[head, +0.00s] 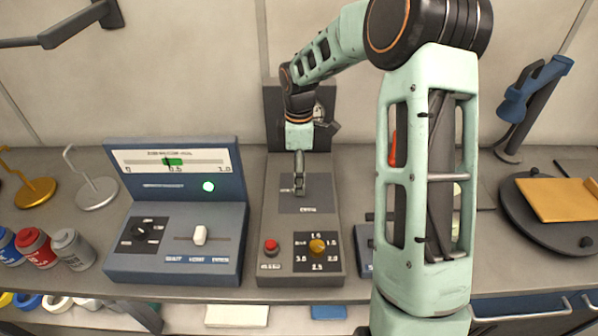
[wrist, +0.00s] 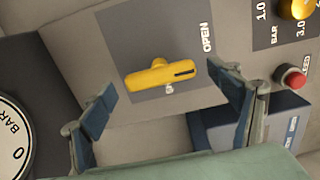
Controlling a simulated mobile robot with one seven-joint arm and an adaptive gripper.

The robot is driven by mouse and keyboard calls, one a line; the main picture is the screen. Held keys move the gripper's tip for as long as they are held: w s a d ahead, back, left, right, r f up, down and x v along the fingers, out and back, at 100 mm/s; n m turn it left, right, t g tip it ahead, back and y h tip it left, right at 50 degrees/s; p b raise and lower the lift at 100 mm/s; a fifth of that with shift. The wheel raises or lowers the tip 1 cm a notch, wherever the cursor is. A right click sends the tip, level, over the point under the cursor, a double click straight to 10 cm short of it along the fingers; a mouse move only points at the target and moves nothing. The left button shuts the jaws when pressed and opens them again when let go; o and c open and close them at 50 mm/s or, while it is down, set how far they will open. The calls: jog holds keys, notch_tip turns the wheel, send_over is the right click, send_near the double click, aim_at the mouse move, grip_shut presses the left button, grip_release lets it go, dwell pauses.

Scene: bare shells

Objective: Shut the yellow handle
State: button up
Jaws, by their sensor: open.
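The yellow handle (wrist: 160,77) shows in the wrist view, a short bar with a dark slot on a dark grey plate (wrist: 125,45) marked "OPEN" at one side. Another label beside the handle is mostly covered. My gripper (wrist: 170,104) is open, with one dark blue finger pad towards each end of the handle. Nothing is between the fingers, and no contact with the handle shows. In the head view my gripper (head: 299,190) reaches down over the plate on the grey panel (head: 270,222), and it hides the handle there.
On the same panel are a red button (head: 271,247) and a yellow knob (head: 317,246). A round gauge (wrist: 12,145) stands behind the plate. A blue console (head: 172,268) with a white slider (head: 200,235) is to the left. My arm hides part of the bench at right.

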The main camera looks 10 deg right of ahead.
jog(key=shift+f, duration=0.25)
jog(key=c, duration=1.2)
jog(key=shift+o, duration=0.2)
